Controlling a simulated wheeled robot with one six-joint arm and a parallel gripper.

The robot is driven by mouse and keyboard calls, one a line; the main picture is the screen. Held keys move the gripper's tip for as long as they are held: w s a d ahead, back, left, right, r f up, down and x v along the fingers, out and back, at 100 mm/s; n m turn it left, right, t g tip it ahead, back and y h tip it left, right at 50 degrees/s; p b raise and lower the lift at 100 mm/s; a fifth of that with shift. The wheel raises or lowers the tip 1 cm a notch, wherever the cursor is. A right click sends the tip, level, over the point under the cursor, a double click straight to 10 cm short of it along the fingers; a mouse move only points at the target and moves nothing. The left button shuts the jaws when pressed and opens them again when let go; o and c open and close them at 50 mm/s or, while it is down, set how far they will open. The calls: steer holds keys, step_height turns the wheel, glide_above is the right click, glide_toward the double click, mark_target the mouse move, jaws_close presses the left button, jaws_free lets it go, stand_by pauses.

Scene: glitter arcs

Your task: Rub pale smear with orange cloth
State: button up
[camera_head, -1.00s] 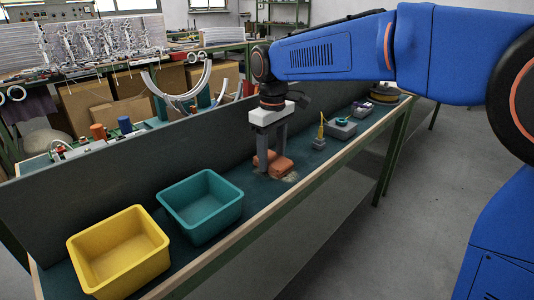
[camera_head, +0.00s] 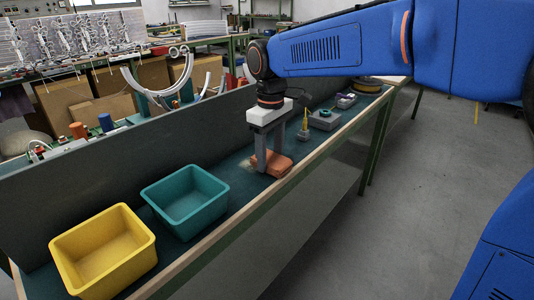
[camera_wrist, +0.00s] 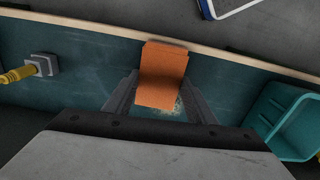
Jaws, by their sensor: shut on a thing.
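The orange cloth (camera_head: 271,163) lies folded on the teal bench top, toward the front edge. My gripper (camera_head: 269,165) is above it with its fingers down, shut on the cloth; in the wrist view the cloth (camera_wrist: 162,77) sits between the fingertips and reaches toward the wooden edge. The pale smear (camera_head: 246,164) shows on the bench just left of the cloth and fingers. In the wrist view part of the smear (camera_wrist: 178,106) shows beside the cloth's near end; the rest is hidden by the cloth and gripper.
A teal bin (camera_head: 186,201) and a yellow bin (camera_head: 103,252) stand to the left on the bench. A yellow-handled tool on a grey base (camera_head: 303,134) and a grey block (camera_head: 324,120) stand to the right. A grey panel (camera_head: 120,165) runs along the back.

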mark_target(277, 167)
steer(key=shift+s+d+f, duration=0.1)
steer(key=shift+s+d, duration=0.5)
steer(key=shift+d, duration=0.2)
steer(key=shift+s+d, duration=0.6)
steer(key=shift+d, duration=0.15)
steer(key=shift+s+a, duration=0.7)
steer(key=shift+s, duration=0.1)
steer(key=shift+w+a, duration=0.65)
steer(key=shift+a, duration=0.2)
steer(key=shift+w+a, duration=0.65)
steer(key=shift+a, duration=0.15)
steer(key=shift+w+a, duration=0.8)
steer(key=shift+a, duration=0.2)
steer(key=shift+w+a, duration=0.8)
steer(key=shift+a, duration=0.25)
steer(key=shift+w+a, duration=0.8)
steer(key=shift+a, duration=0.2)
